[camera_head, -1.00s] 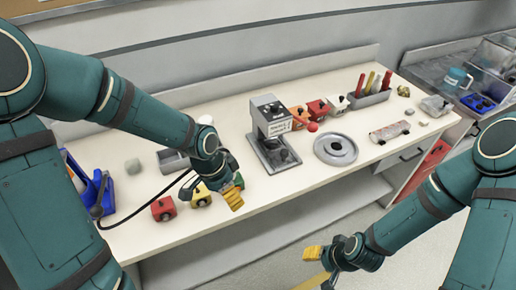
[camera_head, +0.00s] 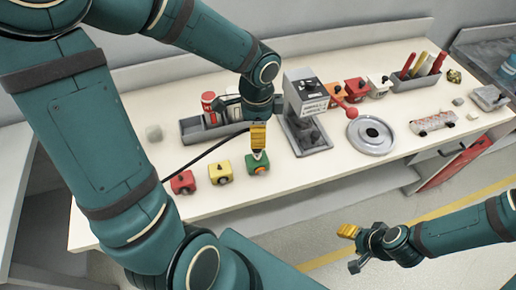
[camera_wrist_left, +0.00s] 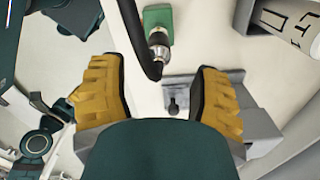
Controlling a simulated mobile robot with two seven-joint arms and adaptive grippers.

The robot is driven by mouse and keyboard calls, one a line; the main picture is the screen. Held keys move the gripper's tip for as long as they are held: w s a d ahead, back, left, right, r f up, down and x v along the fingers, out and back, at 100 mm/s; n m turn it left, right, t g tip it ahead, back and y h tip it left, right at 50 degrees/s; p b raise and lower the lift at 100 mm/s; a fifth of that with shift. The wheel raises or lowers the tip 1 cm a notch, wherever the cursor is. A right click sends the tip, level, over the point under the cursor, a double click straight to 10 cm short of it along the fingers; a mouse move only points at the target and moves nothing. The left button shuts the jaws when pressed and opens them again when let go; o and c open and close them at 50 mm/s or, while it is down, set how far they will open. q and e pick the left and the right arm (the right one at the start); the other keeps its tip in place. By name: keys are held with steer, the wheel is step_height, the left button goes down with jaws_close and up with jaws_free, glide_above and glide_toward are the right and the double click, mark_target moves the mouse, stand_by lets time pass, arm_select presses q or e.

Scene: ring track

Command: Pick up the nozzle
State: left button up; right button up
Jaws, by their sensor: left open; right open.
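My left gripper (camera_head: 258,138) is open above the bench, over the green block (camera_head: 257,163) at the end of a row of coloured blocks. In the left wrist view, a metal nozzle-like tip (camera_wrist_left: 158,40) lies against the green block (camera_wrist_left: 157,18), between and beyond my two yellow fingers, not gripped. A black hose (camera_wrist_left: 133,32) runs down beside it; whether they join is unclear. In the head view my left gripper hides most of this tip. My right gripper (camera_head: 351,246) is open and empty, low in front of the bench.
Red (camera_head: 182,182) and yellow (camera_head: 220,170) blocks stand left of the green one. A grey machine with a red-knobbed lever (camera_head: 304,105) stands close right, a grey tray (camera_head: 200,132) behind. A round metal disc (camera_head: 371,135) lies further right. The bench front is clear.

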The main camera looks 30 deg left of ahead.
arm_select(q)
steer(key=shift+f, duration=1.5)
step_height(320, 180, down, 5)
steer(key=shift+b, duration=1.15)
steer(key=shift+s, duration=0.1)
jaws_close()
